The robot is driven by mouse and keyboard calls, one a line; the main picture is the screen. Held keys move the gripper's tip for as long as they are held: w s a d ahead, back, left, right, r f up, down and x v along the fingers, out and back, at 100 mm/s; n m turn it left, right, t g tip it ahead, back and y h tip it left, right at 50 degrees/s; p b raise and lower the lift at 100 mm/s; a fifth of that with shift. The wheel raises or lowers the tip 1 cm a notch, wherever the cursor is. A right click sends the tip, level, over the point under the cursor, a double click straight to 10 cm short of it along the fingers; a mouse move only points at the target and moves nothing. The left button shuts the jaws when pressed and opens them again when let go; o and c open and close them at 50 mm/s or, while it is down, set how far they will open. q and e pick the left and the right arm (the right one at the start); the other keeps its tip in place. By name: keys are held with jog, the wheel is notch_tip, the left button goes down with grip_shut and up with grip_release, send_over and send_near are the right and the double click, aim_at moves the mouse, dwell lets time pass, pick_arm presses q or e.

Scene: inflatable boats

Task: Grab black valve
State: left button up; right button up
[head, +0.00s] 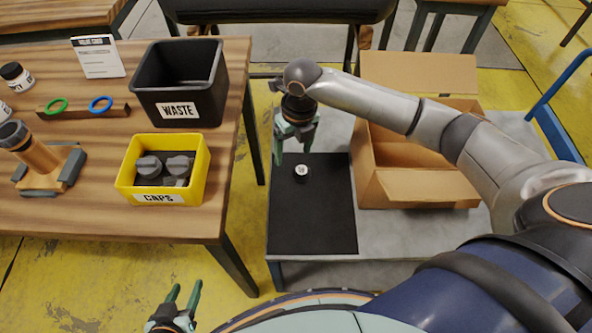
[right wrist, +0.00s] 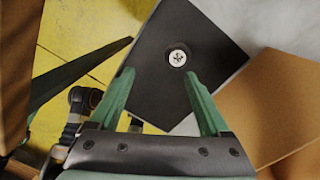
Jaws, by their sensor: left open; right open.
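The black valve (head: 301,172) is a small round black piece with a white marked top. It stands on a black mat (head: 310,225) on the grey cart. In the right wrist view the valve (right wrist: 177,58) lies beyond the fingertips, about midway between them. My right gripper (head: 295,150) is open and empty above the mat's far end, near the valve and apart from it; its fingers also show in the right wrist view (right wrist: 160,75). My left gripper (head: 186,292) is open and empty low in the head view, in front of the wooden table.
An open cardboard box (head: 425,187) stands right of the mat. On the wooden table (head: 60,215) at left are a black waste bin (head: 180,80), a yellow caps bin (head: 162,170) with grey caps, colored rings and an orange-brown device (head: 45,160).

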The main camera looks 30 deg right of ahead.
jog(key=w+d+r+n, duration=0.1)
jog(key=d+n, duration=0.1)
jog(key=b, duration=0.2)
send_over(302, 170)
jog(key=shift+g+h, duration=0.3)
jog(key=shift+h, duration=0.1)
jog(key=f, duration=0.6)
jog(key=shift+w+f, duration=0.3)
jog(key=shift+f, duration=0.4)
jog(key=f, duration=0.3)
jog(key=f+b, duration=0.1)
jog(key=shift+s+f, duration=0.3)
jog(key=shift+f, duration=0.05)
pick_arm(q)
jog(key=f, duration=0.1)
jog(key=w+f, duration=0.1)
jog(key=shift+a+f, duration=0.1)
jog(key=shift+f, duration=0.25)
pick_arm(e)
jog(key=shift+c, duration=0.2)
jog(key=shift+r, duration=0.1)
jog(key=c, duration=1.1)
jog(key=shift+c, duration=0.2)
